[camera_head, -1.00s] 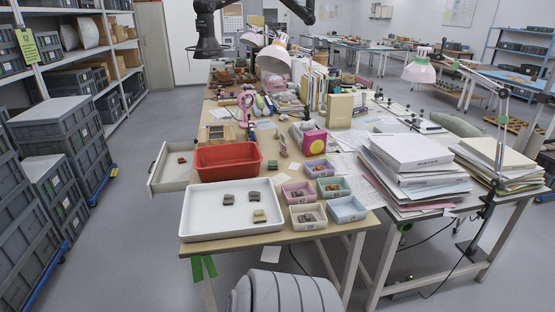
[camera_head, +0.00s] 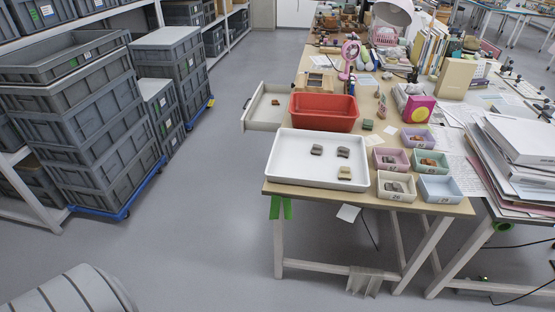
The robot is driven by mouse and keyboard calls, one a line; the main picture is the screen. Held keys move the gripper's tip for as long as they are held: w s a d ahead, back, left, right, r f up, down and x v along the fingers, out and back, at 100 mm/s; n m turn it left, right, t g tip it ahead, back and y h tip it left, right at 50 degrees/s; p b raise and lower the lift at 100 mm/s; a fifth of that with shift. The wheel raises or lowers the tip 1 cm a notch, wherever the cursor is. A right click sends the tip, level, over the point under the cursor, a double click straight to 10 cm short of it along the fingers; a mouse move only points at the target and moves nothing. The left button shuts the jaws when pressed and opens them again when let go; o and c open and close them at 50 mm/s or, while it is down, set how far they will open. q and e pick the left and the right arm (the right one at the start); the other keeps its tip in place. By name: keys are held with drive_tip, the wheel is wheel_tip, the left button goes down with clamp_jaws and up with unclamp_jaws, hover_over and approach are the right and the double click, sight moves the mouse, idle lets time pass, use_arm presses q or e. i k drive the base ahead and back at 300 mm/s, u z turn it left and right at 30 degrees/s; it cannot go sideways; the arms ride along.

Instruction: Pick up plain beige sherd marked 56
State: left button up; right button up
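A white tray (camera_head: 300,170) lies on the near end of the wooden table. A beige sherd (camera_head: 345,173) sits in its front right part, with a small dark mark on or beside it; I cannot read a number. Two grey-brown sherds lie farther back in the tray, one at left (camera_head: 317,150) and one at right (camera_head: 343,152). The sherds lie apart from each other. Neither of my grippers is in view.
A red bin (camera_head: 324,120) stands behind the tray. Several small boxes, including a pink one (camera_head: 380,168) and a blue one (camera_head: 440,198), stand to its right. An open drawer (camera_head: 262,125) sticks out at left. Grey crates (camera_head: 95,120) stand farther left; the floor between is clear.

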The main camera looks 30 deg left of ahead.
sight(345, 173)
drive_tip(key=u, duration=0.35)
drive_tip(key=i, duration=1)
